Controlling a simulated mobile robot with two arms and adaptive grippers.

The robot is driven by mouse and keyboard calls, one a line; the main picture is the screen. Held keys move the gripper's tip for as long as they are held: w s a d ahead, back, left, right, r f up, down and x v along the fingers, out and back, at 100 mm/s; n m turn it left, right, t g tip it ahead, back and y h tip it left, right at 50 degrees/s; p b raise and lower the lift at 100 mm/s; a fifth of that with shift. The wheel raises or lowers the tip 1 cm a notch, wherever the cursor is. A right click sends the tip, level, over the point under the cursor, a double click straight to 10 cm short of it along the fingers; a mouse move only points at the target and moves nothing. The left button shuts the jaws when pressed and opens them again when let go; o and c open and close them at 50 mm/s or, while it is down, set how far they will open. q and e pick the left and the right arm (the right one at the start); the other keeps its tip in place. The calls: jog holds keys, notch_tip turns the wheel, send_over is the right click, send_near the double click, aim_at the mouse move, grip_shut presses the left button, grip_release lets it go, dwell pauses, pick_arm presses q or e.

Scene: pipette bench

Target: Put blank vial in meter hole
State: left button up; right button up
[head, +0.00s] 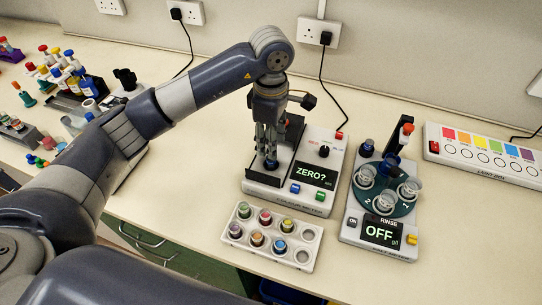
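The meter (315,192) is a white box with a lit screen reading "ZERO?" and a dark raised well block at its left. My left gripper (271,157) points straight down over that block. A small dark blue-capped vial (271,165) shows at its fingertips, at the meter hole; whether it is the blank is not marked. The fingers hide most of the hole, and I cannot tell whether they grip the cap or stand apart from it. My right gripper is out of view.
A white vial rack (226,238) with several coloured vials and two empty holes at its right sits in front of the meter. A rinse unit (352,232) reading "OFF" stands right. A colour-chart box (436,158) lies far right. Bottle racks (70,103) stand left.

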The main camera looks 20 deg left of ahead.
pick_arm(q)
notch_tip(320, 180, up, 6)
jog(key=shift+f+b, duration=0.15)
jog(key=shift+b, duration=0.5)
